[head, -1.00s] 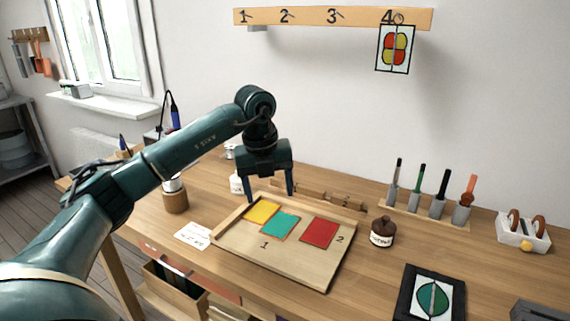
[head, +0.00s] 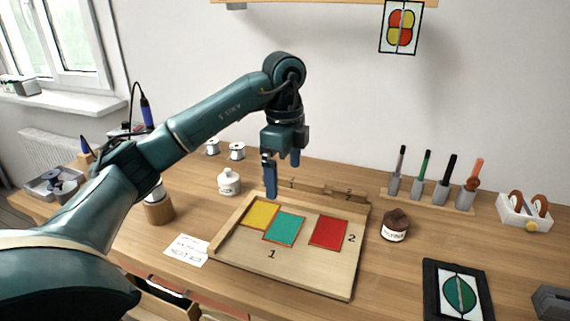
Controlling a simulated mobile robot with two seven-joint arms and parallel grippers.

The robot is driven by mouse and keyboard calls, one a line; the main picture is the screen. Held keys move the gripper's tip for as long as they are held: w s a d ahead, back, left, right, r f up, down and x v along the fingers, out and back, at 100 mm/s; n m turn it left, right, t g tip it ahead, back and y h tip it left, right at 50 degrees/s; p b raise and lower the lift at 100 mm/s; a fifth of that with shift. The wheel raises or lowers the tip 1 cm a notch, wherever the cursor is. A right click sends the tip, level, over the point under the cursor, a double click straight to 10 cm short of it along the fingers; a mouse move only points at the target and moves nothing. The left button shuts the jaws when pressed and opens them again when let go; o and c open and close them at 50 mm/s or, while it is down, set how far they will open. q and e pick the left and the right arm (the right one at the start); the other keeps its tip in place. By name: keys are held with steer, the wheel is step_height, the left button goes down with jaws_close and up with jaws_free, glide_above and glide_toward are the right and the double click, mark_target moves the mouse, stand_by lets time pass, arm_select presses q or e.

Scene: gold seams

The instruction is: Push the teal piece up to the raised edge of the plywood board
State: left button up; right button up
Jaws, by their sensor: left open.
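The teal piece (head: 285,229) lies flat on the plywood board (head: 300,267), right of and slightly nearer than the yellow piece (head: 262,213). Their edges look very close; I cannot tell whether they touch. The red piece (head: 328,232) lies apart to the right. The board has a raised edge (head: 232,226) along its left side and another (head: 318,202) along its back. My left gripper (head: 283,178) is open and empty above the back of the board, behind the teal piece, one finger nearer the camera than the other. My right gripper is out of view.
A brown-capped jar (head: 395,226) stands right of the board. A white bottle (head: 229,182) stands behind its left side, and a paper note (head: 187,250) lies to the left. A dark framed panel (head: 458,291) lies at front right. Pens in holders (head: 430,189) stand at the back right.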

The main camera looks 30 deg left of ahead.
mark_target(285, 227)
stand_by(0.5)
arm_select(q)
step_height(285, 227, down, 13)
steer(key=shift+f, duration=0.1)
stand_by(0.4)
